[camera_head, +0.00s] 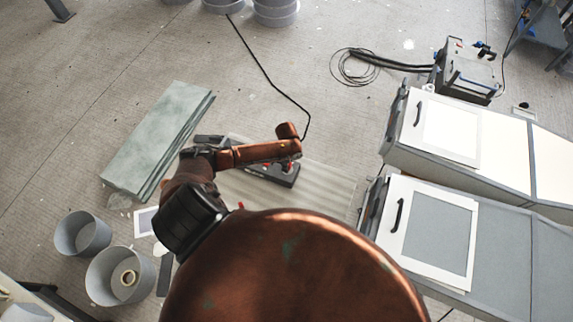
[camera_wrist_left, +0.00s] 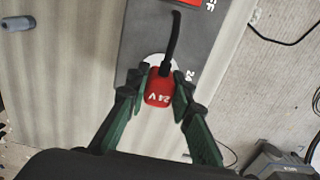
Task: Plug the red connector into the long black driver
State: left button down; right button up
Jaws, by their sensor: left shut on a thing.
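The red connector (camera_wrist_left: 158,90), marked "24 V", is between the green fingers of my left gripper (camera_wrist_left: 161,80) in the left wrist view. The gripper is shut on it. A black cable (camera_wrist_left: 173,40) runs from the connector toward the top. Behind it is the dark grey face of the driver (camera_wrist_left: 206,48), with a white round mark partly hidden by the connector. I cannot tell whether the connector touches the driver. In the head view the black driver (camera_head: 283,178) lies under my left arm, which hides part of it and the gripper. My right gripper is not in view.
The driver rests on a pale ribbed surface (camera_head: 325,190). A greenish slab (camera_head: 155,135) lies to its left, and grey buckets (camera_head: 82,234) stand lower left. White-topped cabinets (camera_head: 470,140) stand at right. A black cable (camera_head: 258,63) crosses the floor.

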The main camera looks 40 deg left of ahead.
pick_arm(q)
jog(key=shift+f+b, duration=0.35)
jog(key=shift+f, duration=0.3)
jog(key=c, duration=1.6)
grip_release()
jog(key=shift+r, duration=0.25)
notch_tip(320, 180, up, 12)
jog(key=shift+s+f, duration=0.1)
jog(key=shift+f, duration=0.1)
